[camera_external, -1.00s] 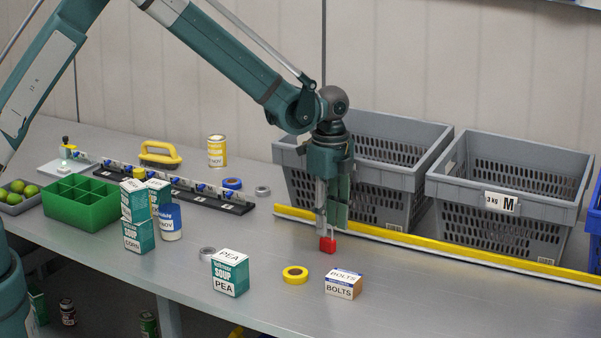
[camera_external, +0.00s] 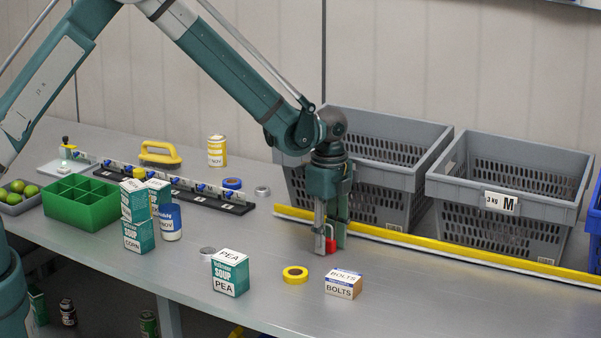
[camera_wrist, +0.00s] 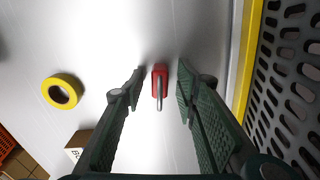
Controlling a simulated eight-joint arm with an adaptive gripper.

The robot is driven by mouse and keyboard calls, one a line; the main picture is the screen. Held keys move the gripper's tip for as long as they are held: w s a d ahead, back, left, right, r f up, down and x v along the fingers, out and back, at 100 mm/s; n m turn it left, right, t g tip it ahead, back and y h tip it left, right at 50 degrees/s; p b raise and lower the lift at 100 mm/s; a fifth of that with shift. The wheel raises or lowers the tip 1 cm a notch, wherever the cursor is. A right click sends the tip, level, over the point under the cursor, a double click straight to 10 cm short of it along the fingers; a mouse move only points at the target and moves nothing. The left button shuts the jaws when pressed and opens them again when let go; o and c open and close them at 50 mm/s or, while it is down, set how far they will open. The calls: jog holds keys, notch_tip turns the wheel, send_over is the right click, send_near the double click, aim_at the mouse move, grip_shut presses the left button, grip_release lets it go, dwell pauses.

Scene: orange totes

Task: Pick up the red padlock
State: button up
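The red padlock (camera_external: 331,245) stands on the grey metal table, with its shackle up. In the wrist view the padlock (camera_wrist: 159,82) lies between my two fingertips, with a small gap on each side. My gripper (camera_external: 330,247) points straight down around the padlock, with its fingertips close to the table. In the wrist view my gripper (camera_wrist: 160,76) is open, with one finger left and one right of the padlock. The near finger partly hides the padlock in the external view.
A yellow edge strip (camera_external: 420,244) and grey crates (camera_external: 400,175) stand just behind my gripper. A yellow tape roll (camera_external: 295,274), a BOLTS box (camera_external: 343,285) and a PEA soup box (camera_external: 230,274) stand in front. The table right of the BOLTS box is clear.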

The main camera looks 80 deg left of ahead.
jog(key=shift+c, duration=0.5)
grip_shut()
jog(key=shift+r, duration=5)
